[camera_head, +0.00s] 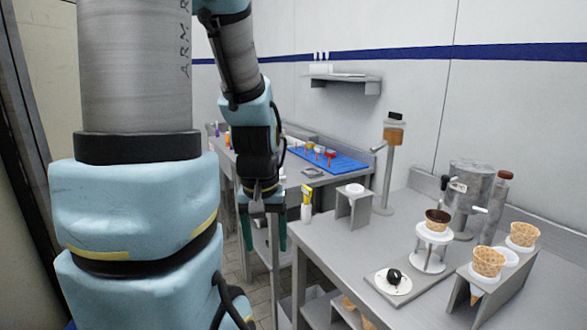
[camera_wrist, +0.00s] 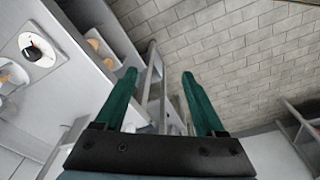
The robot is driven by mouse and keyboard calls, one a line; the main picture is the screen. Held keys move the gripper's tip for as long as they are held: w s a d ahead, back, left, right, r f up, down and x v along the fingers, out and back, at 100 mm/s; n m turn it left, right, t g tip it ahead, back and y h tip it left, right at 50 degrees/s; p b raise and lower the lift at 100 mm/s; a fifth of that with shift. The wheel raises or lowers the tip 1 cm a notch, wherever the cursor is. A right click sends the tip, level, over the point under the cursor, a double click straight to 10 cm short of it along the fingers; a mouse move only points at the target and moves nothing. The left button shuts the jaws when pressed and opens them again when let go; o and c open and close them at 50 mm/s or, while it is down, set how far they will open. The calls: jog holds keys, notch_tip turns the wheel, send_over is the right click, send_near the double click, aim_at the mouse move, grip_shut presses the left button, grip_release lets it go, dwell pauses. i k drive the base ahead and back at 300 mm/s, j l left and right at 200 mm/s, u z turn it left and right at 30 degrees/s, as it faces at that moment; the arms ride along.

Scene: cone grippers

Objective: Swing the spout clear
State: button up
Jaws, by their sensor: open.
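My gripper (camera_head: 263,240) hangs open and empty in the head view, beyond the left end of the steel counter. In the wrist view its two green fingers (camera_wrist: 159,78) are apart with nothing between them. A grey metal dispenser (camera_head: 472,190) stands at the back right of the counter. Beside it is a cylinder with a brown cap (camera_head: 505,175) and a small pale spout (camera_head: 481,210) sticking out to the left. A post with a brown container (camera_head: 393,134) on top stands farther left. I cannot tell which one's spout the task means. My gripper is well apart from all of these.
A ring stand (camera_head: 430,258) holds a dark-filled cone (camera_head: 437,216). A rack (camera_head: 515,280) holds wafer cones (camera_head: 488,261). A white disc with a dark scoop (camera_head: 393,279) lies in front, also in the wrist view (camera_wrist: 37,50). A blue mat (camera_head: 335,160) lies on the back table.

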aim_at(445, 179)
jog(key=z, duration=1.05)
